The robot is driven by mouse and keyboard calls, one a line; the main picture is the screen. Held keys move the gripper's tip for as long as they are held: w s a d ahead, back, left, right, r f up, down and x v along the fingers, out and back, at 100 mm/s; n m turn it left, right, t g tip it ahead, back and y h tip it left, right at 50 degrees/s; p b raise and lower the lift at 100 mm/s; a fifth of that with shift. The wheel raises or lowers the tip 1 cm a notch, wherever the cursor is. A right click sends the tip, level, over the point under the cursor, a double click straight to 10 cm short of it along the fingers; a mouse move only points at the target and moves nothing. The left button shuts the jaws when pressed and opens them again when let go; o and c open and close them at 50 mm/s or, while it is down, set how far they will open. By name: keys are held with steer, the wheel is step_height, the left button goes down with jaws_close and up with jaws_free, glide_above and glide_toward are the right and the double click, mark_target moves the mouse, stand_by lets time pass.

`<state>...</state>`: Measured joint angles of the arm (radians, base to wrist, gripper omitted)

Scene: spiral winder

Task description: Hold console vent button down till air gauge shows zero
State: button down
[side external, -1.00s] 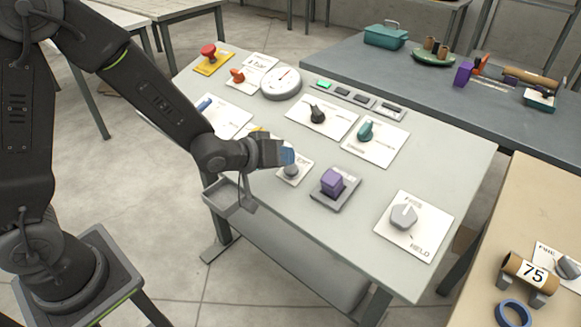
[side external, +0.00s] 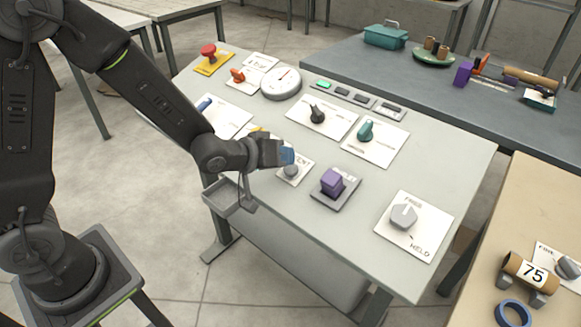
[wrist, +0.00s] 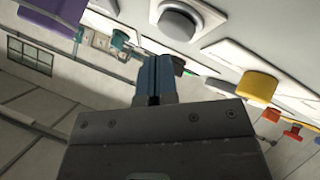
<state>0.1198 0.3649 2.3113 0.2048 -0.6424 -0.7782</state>
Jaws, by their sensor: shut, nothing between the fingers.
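The vent button (side external: 291,171) is a grey round cap on a white plate with partly covered lettering, near the console's front edge. It also shows in the wrist view (wrist: 178,22), just beyond my fingertips. My gripper (side external: 287,156) is shut and empty, its blue fingertips close over the button's back side in the side view. The wrist view shows the two blue fingers (wrist: 154,76) together. I cannot tell whether they touch the button or how far it is pressed. The round white air gauge (side external: 281,82) has a dark needle near its upper part; its numbers are too small to read.
A purple block-shaped control (side external: 333,181) stands close right of the button. A grey knob (side external: 403,216) sits further right on the console (side external: 440,160). Black (side external: 317,114) and teal (side external: 366,131) knobs are behind. A grey tray (side external: 229,196) hangs at the front edge below my wrist.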

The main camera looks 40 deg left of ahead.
steer(key=shift+f, duration=0.1)
steer(key=shift+w+f, duration=0.15)
steer(key=shift+f, duration=0.15)
steer(key=shift+w+f, duration=0.1)
steer(key=shift+f, duration=0.35)
stand_by(2.1)
steer(key=shift+r, duration=0.15)
stand_by(2.1)
steer(key=shift+s+r, duration=0.25)
steer(key=shift+r, duration=0.45)
steer(key=shift+r, duration=0.1)
steer(key=r, duration=0.1)
steer(key=s+r, duration=0.1)
steer(key=r, duration=0.2)
steer(key=shift+s+r, duration=0.3)
